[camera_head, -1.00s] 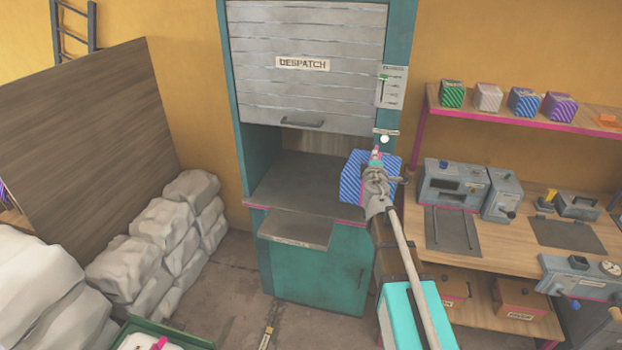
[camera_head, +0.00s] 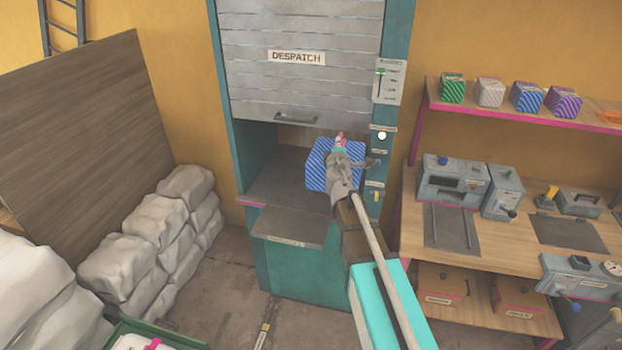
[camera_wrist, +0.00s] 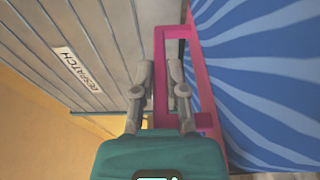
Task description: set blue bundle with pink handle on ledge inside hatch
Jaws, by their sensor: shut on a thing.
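The blue striped bundle (camera_head: 322,165) hangs from my gripper (camera_head: 340,150) in front of the right part of the hatch opening. In the wrist view the bundle (camera_wrist: 265,80) fills the right side, and its pink handle (camera_wrist: 202,80) passes by the fingers. My gripper (camera_wrist: 161,75) is shut on the pink handle. The hatch's slatted shutter (camera_head: 300,60), marked DESPATCH, is raised partway. Below it the grey ledge (camera_head: 275,185) is bare where I see it; its right part is hidden behind the bundle and my arm.
The teal frame post (camera_head: 394,80) with a lever and buttons stands just right of the bundle. A workbench (camera_head: 470,205) with machines and a shelf (camera_head: 520,115) with several striped bundles are at right. White sacks (camera_head: 150,240) are piled at left.

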